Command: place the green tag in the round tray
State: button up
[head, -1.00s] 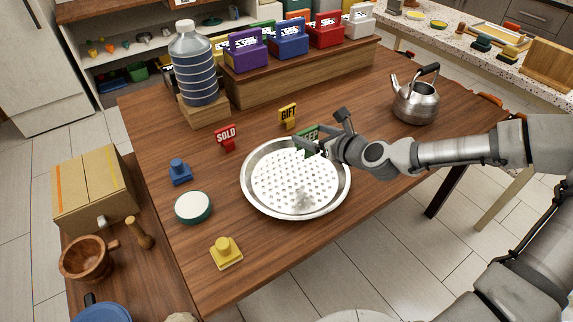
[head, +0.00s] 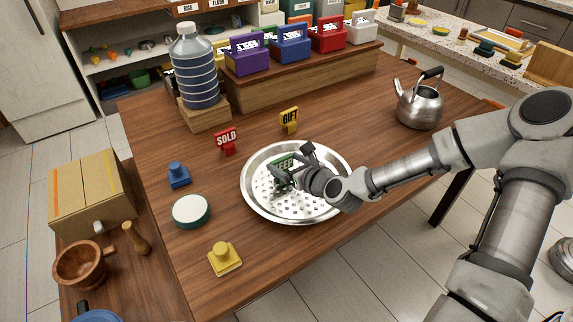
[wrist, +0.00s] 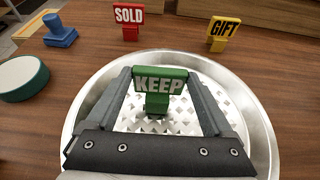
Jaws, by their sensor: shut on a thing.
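The green tag, marked KEEP (head: 284,163), is upright between the fingers of my gripper (head: 285,180). The gripper is shut on it, and both are over the round tray (head: 250,201), a silver metal pan with a perforated floor. In the wrist view the green tag (wrist: 158,88) stands between the two fingers (wrist: 160,100), with the tray's rim (wrist: 262,135) around them. I cannot tell whether the tag's base touches the tray floor.
A red SOLD tag (head: 227,139) and a yellow GIFT tag (head: 289,119) stand behind the tray. A blue stamp-like piece (head: 178,175), a round white-topped container (head: 191,210) and a yellow piece (head: 224,259) lie left. A kettle (head: 420,106) stands at right.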

jog(key=shift+f, duration=0.1)
jog(key=o, duration=1.1)
jog(key=shift+r, duration=0.3)
jog(key=p+v, duration=0.9)
jog(key=v, duration=0.3)
jog(key=shift+p, duration=0.35)
